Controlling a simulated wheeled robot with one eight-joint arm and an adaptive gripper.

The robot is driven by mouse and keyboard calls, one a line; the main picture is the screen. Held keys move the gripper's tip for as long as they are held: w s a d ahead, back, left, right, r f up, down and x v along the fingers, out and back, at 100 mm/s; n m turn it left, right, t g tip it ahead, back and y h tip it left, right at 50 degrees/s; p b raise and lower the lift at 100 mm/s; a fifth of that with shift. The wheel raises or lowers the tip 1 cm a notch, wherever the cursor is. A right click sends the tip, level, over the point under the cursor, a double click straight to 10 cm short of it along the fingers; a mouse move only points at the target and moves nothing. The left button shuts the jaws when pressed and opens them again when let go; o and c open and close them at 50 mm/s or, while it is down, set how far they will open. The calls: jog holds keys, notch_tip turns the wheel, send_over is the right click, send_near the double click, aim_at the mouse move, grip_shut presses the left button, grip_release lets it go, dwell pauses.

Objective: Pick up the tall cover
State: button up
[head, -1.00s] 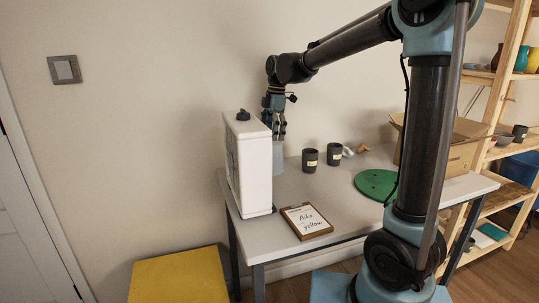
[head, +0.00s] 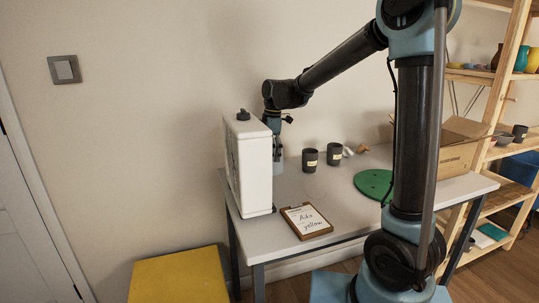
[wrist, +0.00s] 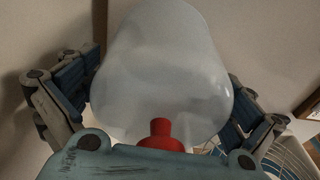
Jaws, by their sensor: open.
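The tall cover is a pale, translucent, rounded form that fills the middle of the wrist view (wrist: 165,75). A red knob-like piece (wrist: 162,132) shows at its near end; I cannot tell if it belongs to the cover. In the head view only a pale strip of the cover (head: 279,167) shows behind the white canister. My gripper (head: 277,148) points down over it, partly hidden by the canister. In the wrist view the fingers of my gripper (wrist: 160,95) are spread, one on each side of the cover. Contact is not clear.
Two dark cups (head: 310,160) stand to the right. A framed card (head: 306,220), a green disc (head: 374,184) and a cardboard box (head: 455,150) are also on the table (head: 330,190). Wall lies behind.

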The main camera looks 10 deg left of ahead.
jog(key=shift+c, duration=0.6)
jog(key=c, duration=0.7)
jog(key=shift+r, duration=0.1)
